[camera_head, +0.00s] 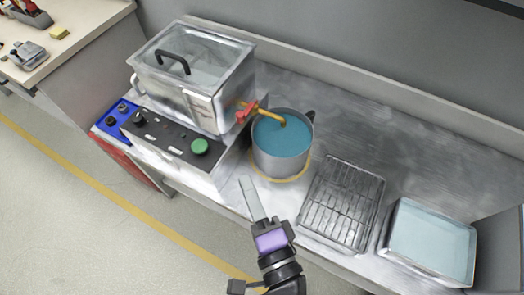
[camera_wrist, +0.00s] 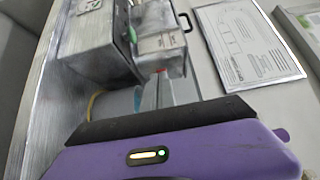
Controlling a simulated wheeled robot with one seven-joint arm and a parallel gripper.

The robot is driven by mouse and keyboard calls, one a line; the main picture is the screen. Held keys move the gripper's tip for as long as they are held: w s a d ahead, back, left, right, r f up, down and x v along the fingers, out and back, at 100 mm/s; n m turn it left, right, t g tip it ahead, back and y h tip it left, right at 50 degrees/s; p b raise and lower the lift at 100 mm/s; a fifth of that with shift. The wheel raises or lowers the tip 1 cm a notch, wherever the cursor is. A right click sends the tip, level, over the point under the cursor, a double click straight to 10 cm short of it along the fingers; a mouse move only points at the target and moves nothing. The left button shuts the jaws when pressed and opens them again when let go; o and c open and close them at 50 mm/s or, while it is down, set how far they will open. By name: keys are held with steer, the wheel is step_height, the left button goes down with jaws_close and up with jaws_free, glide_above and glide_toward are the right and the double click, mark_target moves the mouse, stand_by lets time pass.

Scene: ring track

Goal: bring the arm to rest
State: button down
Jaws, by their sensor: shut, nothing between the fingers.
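My gripper (camera_head: 244,183) is shut and empty in the head view. Its thin grey fingers point up and away from the purple wrist part. They are in front of a steel pot (camera_head: 283,160) with blue liquid in it, apart from the pot as far as I can tell. In the wrist view my purple gripper body fills the bottom, and the grey fingers (camera_wrist: 165,85) reach up in the middle. The pot (camera_wrist: 115,104) is partly hidden there behind the dark bar of the gripper.
A steel tank (camera_head: 200,105) with a lid and a red-handled tap (camera_head: 247,110) stands left of the pot. A control box (camera_head: 160,140) with a green button is in front of it. A wire rack (camera_head: 342,205) and a tray (camera_head: 430,240) lie to the right. The back right counter is clear.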

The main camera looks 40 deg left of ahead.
steer(key=w+d+n+t+h, duration=0.25)
steer(key=d+t+h, duration=0.5)
steer(key=d, duration=1.15)
steer(key=s+d+n+h, duration=0.3)
steer(key=s+d+h, duration=0.5)
steer(key=s+d, duration=0.6)
steer(key=d+g, duration=0.1)
steer(key=d, duration=0.3)
steer(key=shift+s+d+f, duration=0.25)
steer(key=shift+f, duration=0.1)
steer(key=shift+h, duration=0.25)
